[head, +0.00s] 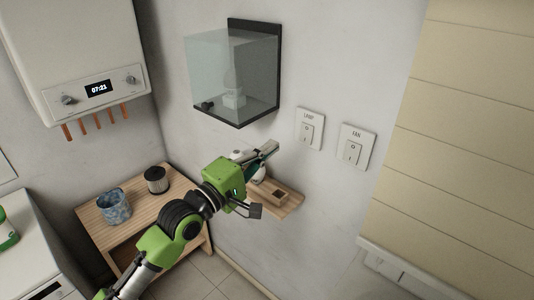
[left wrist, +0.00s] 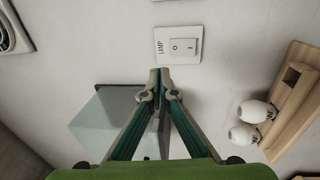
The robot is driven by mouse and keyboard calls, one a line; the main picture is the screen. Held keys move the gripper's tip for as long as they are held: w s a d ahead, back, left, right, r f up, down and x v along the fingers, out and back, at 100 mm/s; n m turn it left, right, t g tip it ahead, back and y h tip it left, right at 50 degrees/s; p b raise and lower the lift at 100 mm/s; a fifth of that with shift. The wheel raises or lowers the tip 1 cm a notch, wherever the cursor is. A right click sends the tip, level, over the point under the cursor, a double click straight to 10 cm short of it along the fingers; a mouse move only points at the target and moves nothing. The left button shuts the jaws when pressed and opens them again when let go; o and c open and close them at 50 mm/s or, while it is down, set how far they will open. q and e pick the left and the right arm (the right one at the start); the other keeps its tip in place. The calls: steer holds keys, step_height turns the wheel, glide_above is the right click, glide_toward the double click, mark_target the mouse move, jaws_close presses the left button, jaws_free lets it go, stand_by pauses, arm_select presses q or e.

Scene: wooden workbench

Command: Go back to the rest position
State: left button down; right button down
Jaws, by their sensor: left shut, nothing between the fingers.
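My left gripper (head: 270,149) reaches out from the lower left in the head view, in front of the wall between the glass case and the small shelf. Its fingers are closed together and hold nothing. In the left wrist view the closed fingertips (left wrist: 160,73) point at the wall just below the LAMP switch (left wrist: 180,45). I cannot tell whether they touch it. The LAMP switch also shows in the head view (head: 309,129), just right of the fingertips, with the FAN switch (head: 357,147) further right. My right gripper is not in view.
The glass case (head: 213,65) juts from the wall above my gripper. A small wooden shelf (head: 290,206) is below it, partly hidden by my arm. A wooden table (head: 130,216) holds a blue cup (head: 114,207) and a dark-banded jar (head: 157,180). A boiler (head: 75,60) hangs upper left.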

arm_select(q)
steer(key=shift+s+a, duration=0.1)
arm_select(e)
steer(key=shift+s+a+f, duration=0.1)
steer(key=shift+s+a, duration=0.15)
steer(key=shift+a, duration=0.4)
